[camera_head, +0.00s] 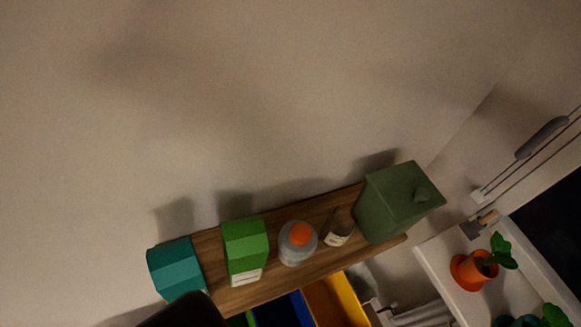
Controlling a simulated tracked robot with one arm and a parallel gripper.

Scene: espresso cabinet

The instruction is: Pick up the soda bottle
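A grey bottle with an orange cap (297,245) stands on a wooden shelf (319,263), between a green carton and a small clear bottle with a pale label (338,229). I cannot tell for sure which of the two bottles is the soda bottle. A dark shape at the bottom edge, left of centre, looks like part of my gripper (187,312). It covers a bit of the shelf's left end, below the teal box. Its fingertips cannot be made out, and nothing is seen held. Both bottles are apart from it.
On the shelf also stand a teal box (175,268), a green carton (245,249) and a dark green lidded box (395,203). Blue and yellow bins (344,297) are below. A potted plant (471,269) sits on a white ledge at right. The wall above is bare.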

